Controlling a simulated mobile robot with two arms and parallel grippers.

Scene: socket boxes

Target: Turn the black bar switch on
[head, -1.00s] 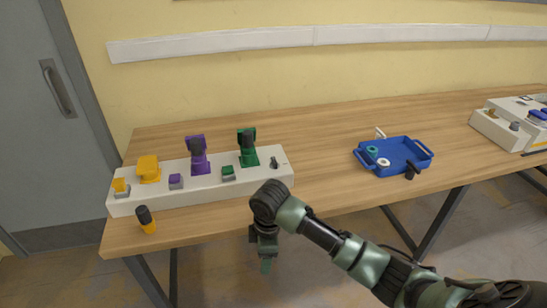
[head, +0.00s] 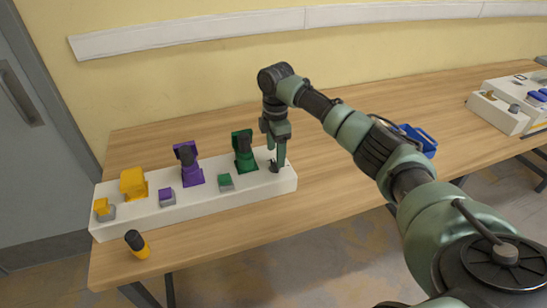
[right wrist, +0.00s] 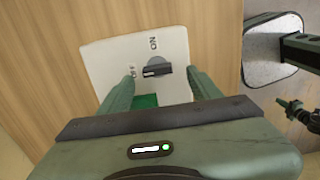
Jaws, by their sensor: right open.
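The black bar switch (head: 273,167) sits at the right end of the long white socket box (head: 215,202) on the table. In the right wrist view the black bar switch (right wrist: 157,71) lies roughly crosswise on the white box end (right wrist: 100,60). An "ON" label is above it and a second label is partly hidden beside the left finger. My right gripper (head: 276,157) is open, pointing down over this end of the box. In the wrist view its fingers (right wrist: 162,92) lie on either side below the switch; contact is unclear. My left gripper is not in view.
The box also carries a yellow plug (head: 133,184), a purple plug (head: 187,160), a green plug (head: 244,150) and small coloured switches. My right arm partly covers the blue tray (head: 425,140). White boxes (head: 495,110) are far right.

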